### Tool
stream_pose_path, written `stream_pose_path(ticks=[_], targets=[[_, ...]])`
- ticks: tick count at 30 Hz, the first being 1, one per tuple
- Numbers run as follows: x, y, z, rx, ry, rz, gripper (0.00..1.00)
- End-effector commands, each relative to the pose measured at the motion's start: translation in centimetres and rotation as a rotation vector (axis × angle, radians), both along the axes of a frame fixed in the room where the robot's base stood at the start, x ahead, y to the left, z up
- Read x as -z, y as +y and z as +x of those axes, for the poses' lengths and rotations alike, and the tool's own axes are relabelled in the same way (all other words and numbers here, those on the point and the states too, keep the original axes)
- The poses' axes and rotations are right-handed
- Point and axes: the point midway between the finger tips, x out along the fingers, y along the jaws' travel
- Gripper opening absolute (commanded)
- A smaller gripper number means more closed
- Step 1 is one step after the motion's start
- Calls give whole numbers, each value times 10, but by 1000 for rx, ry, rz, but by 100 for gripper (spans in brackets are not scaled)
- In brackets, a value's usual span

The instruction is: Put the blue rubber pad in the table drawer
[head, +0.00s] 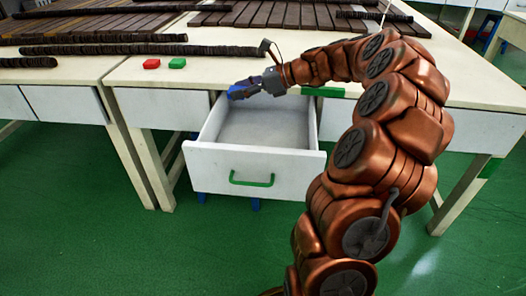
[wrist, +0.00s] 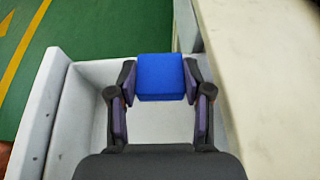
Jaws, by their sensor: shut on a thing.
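The blue rubber pad (wrist: 160,77) is held between the fingertips of my gripper (wrist: 160,85), which is shut on it. In the head view, the pad (head: 238,92) shows at the tip of my gripper (head: 250,88), over the back left part of the open drawer. The table drawer (head: 255,162) is pulled out, white with a green handle, and its visible floor is empty. In the wrist view, the drawer's wall (wrist: 52,100) and pale inside lie below the pad. I cannot tell the exact height of the pad above the drawer floor.
A red pad (head: 151,64) and a green pad (head: 177,63) lie on the cream table top (head: 130,75). Long rows of dark moulds (head: 150,50) lie behind them. The table edge (wrist: 230,90) runs close along the right of my gripper in the wrist view.

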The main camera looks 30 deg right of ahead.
Motion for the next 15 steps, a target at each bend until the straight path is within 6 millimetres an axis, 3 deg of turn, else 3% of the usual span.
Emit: stream_pose_path(ticks=[8, 15], targets=[[22, -2, -11, -44, 1, 2, 15], [58, -1, -11, -44, 2, 4, 15]])
